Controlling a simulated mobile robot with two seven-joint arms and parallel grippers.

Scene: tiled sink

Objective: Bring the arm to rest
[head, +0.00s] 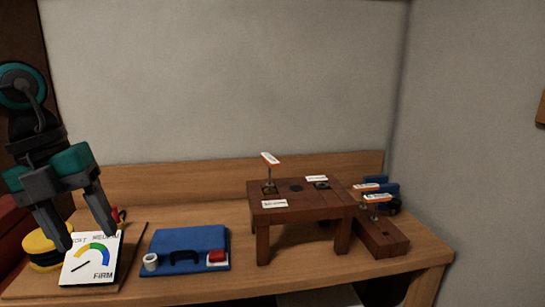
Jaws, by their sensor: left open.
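My left gripper (85,228) comes in from the left, pointing down. Its two dark fingers are spread apart with nothing held between them. The fingertips are above or just behind a white card with a coloured dial gauge (91,260), at the left of the wooden bench; whether they touch it I cannot tell. My right gripper does not show.
A yellow and black round object (43,249) sits beside the card. A blue mat (187,246) bears a white roll and a red block. A small brown table (300,192) with labels stands right of the middle. The bench's front edge (330,279) is clear.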

